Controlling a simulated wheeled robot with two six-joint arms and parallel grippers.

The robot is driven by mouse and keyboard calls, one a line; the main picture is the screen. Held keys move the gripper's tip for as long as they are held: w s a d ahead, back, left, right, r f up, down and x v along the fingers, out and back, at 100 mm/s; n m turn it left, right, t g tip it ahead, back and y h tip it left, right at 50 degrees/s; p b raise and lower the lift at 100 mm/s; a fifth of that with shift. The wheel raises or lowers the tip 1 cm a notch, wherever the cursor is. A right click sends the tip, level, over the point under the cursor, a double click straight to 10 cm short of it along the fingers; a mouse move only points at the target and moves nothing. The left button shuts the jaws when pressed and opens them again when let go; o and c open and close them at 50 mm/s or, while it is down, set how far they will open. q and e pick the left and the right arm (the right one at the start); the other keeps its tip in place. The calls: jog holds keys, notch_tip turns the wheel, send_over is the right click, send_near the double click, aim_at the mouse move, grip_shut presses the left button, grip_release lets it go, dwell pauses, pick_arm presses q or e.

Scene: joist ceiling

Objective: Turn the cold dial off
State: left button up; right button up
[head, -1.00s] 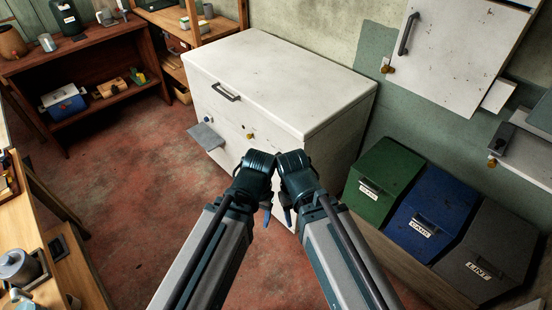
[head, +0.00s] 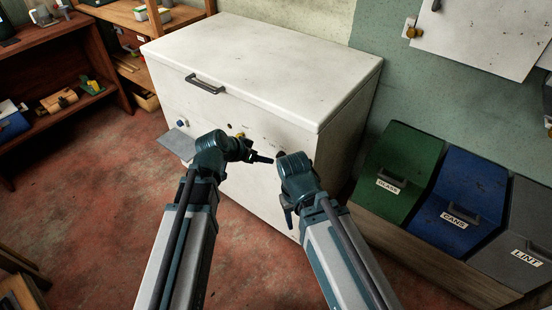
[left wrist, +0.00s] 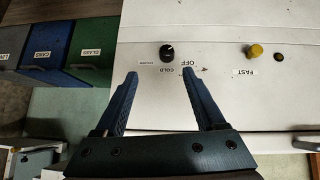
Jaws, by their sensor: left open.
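The white chest freezer (head: 265,65) stands ahead of me in the head view. In the left wrist view its front panel shows a round black dial (left wrist: 167,52) with a small pale mark. Upside-down labels reading COLD and OFF sit beside it; I cannot tell exactly where the mark points. My left gripper (head: 264,158) is in front of the panel. In the left wrist view its fingers (left wrist: 161,80) are open and empty, with the dial beyond and between the tips, apart from them. My right gripper (head: 288,212) hangs downward by the freezer's front; its jaw state is unclear.
A yellow knob (left wrist: 256,50) labelled FAST sits along the panel from the dial. A blue knob (head: 181,124) and a grey flap (head: 176,144) are at the freezer's left. Green (head: 400,170), blue (head: 460,208) and grey bins (head: 515,235) stand right. The red floor at left is clear.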

aim_at(279, 157)
pick_arm(q)
jog(key=b+x, duration=0.3)
jog(key=x, duration=0.1)
jog(key=w+b+x, duration=0.1)
jog(key=b+x, duration=0.2)
jog(key=x, duration=0.1)
jog(key=a+b+x, duration=0.1)
jog(key=b+x, duration=0.1)
jog(key=x, duration=0.2)
jog(key=shift+w+d+b, duration=0.25)
jog(key=shift+w+b, duration=0.15)
jog(key=shift+w, duration=0.05)
jog(key=shift+b+x, duration=0.55)
jog(key=shift+x, duration=0.3)
jog(key=shift+d+r, duration=0.1)
grip_shut()
